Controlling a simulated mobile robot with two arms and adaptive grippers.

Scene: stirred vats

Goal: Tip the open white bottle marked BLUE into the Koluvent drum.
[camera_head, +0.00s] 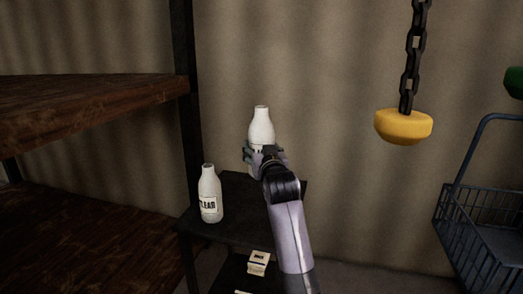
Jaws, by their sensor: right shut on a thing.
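A white bottle (261,125) stands upright in my right gripper (262,151), whose jaws are shut around its middle. The gripper hides most of its label, so I cannot read the marking. Its mouth points up. It is at the dark stand's back part; I cannot tell whether its base rests on the stand or is lifted. A second white bottle (209,188) stands upright on the stand to the left, its label reading about "LEAR". No Koluvent drum is in view. My left gripper is not in view.
The small dark stand (240,235) has a white labelled box (258,262) on its lower level. Wooden shelves (80,105) fill the left. A yellow block (404,126) hangs on a chain at right, beside a blue wire basket (485,235). A corrugated wall is behind.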

